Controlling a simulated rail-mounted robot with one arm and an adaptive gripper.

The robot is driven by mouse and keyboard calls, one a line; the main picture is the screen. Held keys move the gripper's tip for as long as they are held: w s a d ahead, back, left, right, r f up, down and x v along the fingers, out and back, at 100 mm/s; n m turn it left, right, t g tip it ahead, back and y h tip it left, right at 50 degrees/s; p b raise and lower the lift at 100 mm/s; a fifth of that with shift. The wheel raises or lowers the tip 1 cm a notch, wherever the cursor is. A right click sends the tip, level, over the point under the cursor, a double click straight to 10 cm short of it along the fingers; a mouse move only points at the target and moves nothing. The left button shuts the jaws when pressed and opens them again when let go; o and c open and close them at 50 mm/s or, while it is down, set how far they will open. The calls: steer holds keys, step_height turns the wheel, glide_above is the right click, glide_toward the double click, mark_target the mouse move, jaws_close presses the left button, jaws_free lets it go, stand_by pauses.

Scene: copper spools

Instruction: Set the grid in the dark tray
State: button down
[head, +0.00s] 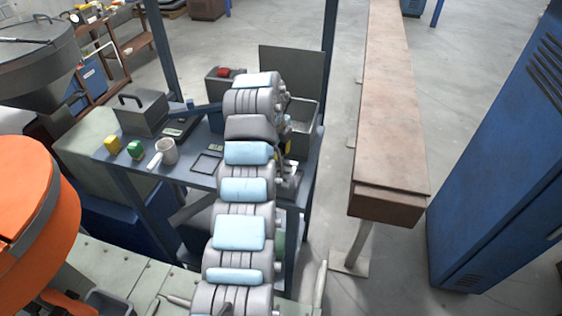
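A thin dark square with a raised-looking rim (207,163) lies on the blue-grey table, left of my arm; it may be the dark tray, and it looks empty. I cannot make out a grid for certain in this view. My arm rises through the middle of the picture and covers the right part of the table. My gripper's fingers do not show; the arm's end seems hidden behind its own links, so what it holds cannot be seen.
An open metal bin (303,112) stands behind right. A brown beam (392,110) and blue cabinet (495,165) stand right.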

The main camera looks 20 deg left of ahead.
steer(key=shift+w+a+f+p, duration=0.15)
steer(key=shift+w+f, duration=0.35)
steer(key=shift+w, duration=0.05)
steer(key=shift+w+a+f+p, duration=0.15)
steer(key=shift+w+f, duration=0.35)
steer(key=shift+f, duration=0.25)
steer(key=shift+p+x, duration=0.9)
steer(key=shift+x, duration=0.75)
steer(key=c, duration=1.2)
jaws_free()
steer(key=shift+s+a, duration=0.15)
steer(key=shift+s, duration=0.05)
steer(key=shift+c, duration=0.2)
steer(key=b+v, duration=0.2)
steer(key=v, duration=0.9)
steer(key=shift+s+a+r+b, duration=0.1)
steer(key=shift+r+b, duration=0.3)
